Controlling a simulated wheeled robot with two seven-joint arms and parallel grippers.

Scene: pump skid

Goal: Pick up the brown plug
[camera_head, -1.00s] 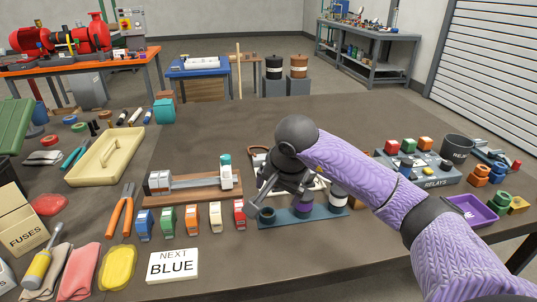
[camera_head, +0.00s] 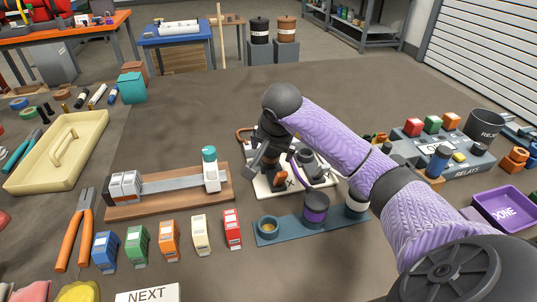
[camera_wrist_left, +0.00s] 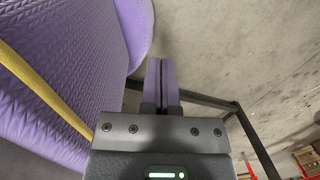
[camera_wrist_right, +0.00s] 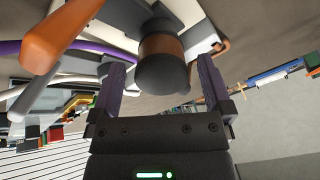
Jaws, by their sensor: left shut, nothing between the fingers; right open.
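The brown plug (camera_wrist_right: 162,50), a dark cylinder with a brown band, shows in the right wrist view. My right gripper (camera_wrist_right: 160,78) is open, with the plug's dark end between its fingers and small gaps on both sides. In the head view my right gripper (camera_head: 262,160) is over the left part of a white board (camera_head: 268,193) with cables and hides most of the plug there. My left gripper (camera_wrist_left: 160,68) is shut and empty in the left wrist view, above bare floor.
A blue rack (camera_head: 290,232) in front of the board holds a purple-banded plug (camera_head: 316,207) and a white-banded plug (camera_head: 356,203); its left socket (camera_head: 267,225) is empty. An orange handle (camera_wrist_right: 60,35) lies close to the right gripper's left finger. Open tabletop lies behind the board.

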